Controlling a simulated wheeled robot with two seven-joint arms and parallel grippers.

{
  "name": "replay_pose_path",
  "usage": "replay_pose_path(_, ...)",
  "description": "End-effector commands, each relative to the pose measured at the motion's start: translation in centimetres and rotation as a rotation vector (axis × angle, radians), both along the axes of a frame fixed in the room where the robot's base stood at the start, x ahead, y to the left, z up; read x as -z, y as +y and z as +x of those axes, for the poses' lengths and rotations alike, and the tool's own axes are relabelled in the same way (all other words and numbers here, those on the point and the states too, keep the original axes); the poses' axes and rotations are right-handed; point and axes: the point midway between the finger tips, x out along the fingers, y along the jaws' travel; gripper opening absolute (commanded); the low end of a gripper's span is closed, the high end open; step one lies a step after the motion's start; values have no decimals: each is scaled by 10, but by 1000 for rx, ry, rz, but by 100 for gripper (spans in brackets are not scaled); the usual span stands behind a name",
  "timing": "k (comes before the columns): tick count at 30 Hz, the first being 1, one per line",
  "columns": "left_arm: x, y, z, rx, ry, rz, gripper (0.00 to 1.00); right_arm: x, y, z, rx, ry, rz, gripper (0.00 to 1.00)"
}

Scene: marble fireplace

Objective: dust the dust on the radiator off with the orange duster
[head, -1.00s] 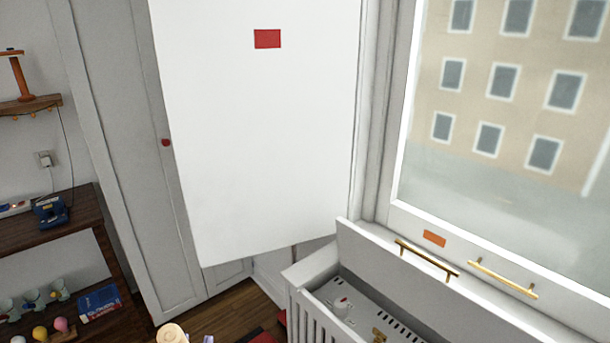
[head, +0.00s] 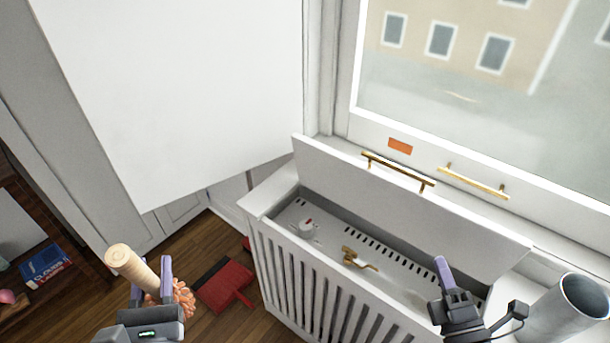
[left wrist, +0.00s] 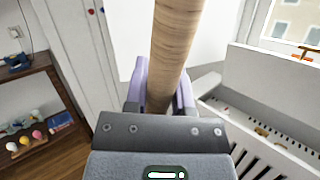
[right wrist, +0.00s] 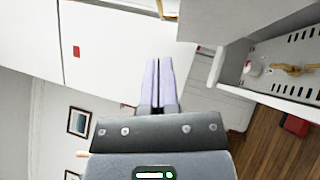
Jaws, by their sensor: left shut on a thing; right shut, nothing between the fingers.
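The duster's pale wooden handle (head: 130,265) is in my left gripper (head: 152,280), which is shut on it at the lower left of the head view. The handle also fills the upper middle of the left wrist view (left wrist: 167,55). Part of the orange duster head (head: 184,298) shows beside the fingers. The radiator (head: 335,235) stands inside a white slatted cover (head: 285,270) whose lid is raised. It has a white knob and a brass valve on top. I cannot make out dust on it. My right gripper (head: 443,272) is shut and empty over the cover's right end.
A grey cylinder (head: 570,310) stands at the right. A red dustpan (head: 225,285) lies on the wooden floor left of the cover. The raised lid (head: 400,205) has a brass handle. A large white panel (head: 180,90) hangs at upper left.

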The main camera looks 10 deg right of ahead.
Motion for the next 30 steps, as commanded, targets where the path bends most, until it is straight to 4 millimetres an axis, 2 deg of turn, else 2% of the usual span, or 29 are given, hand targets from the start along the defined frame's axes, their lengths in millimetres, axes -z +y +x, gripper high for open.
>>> replay_pose_path(5, 1, 0, 0, 0, 0, 0, 0, -9, -1, 23, 0, -12, -12, 0)
replay_pose_path(16, 9, 0, 0, 0, 3, 0, 0, -28, -7, 100, 0, -8, -10, 0)
replay_pose_path(21, 12, 0, 0, 0, 4, 0, 0, -36, -26, 114, 0, -5, -10, 0)
replay_pose_path(30, 13, 0, 0, 0, 4, 0, 0, -40, -33, 120, 0, -4, -6, 0)
